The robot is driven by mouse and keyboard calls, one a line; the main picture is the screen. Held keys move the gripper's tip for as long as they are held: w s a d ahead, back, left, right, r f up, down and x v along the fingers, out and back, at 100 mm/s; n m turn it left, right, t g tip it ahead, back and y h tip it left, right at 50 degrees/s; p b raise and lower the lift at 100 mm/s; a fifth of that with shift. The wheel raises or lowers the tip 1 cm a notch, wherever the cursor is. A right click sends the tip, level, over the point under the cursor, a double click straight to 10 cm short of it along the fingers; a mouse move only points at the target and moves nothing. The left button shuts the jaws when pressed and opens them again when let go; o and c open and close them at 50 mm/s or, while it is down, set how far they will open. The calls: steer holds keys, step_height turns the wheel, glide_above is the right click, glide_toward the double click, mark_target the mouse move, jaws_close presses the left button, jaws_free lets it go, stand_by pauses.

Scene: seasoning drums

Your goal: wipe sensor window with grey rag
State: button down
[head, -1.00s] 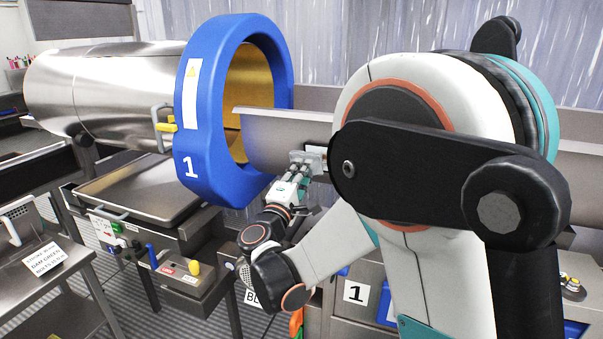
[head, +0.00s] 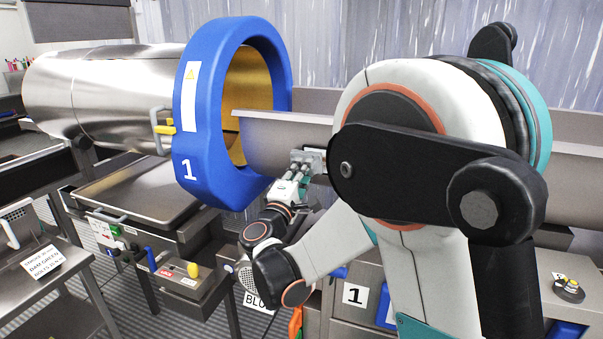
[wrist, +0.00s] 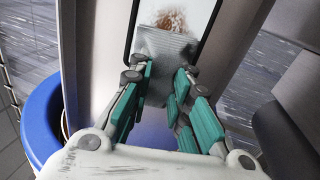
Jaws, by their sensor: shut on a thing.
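The sensor window (wrist: 183,14) shows in the wrist view as a pale pane in a black frame, with a brown smudge on its upper part. The grey rag (wrist: 163,52) lies against the lower part of the pane, just below the smudge, and hides what is behind it. My gripper (wrist: 160,80) is shut on the grey rag, with its green-padded fingers on either side. In the head view my gripper (head: 302,170) holds the rag (head: 313,157) up against the side of the metal trough; my arm hides most of the window there.
The blue drum ring (head: 189,130) marked 1 stands left of my gripper, close by. The metal trough (head: 285,130) runs into its opening. A steel tray (head: 140,190) and a button panel (head: 180,275) lie lower left.

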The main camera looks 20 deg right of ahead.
steer(key=shift+w+d, duration=0.15)
steer(key=shift+d, duration=0.1)
steer(key=shift+s+d, duration=1.25)
steer(key=shift+d, duration=0.2)
steer(key=shift+s+d+f+b, duration=0.15)
steer(key=shift+s+d+b, duration=0.1)
steer(key=shift+s+b, duration=0.15)
steer(key=shift+f, duration=0.1)
steer(key=shift+w+a, duration=0.1)
steer(key=shift+a, duration=0.1)
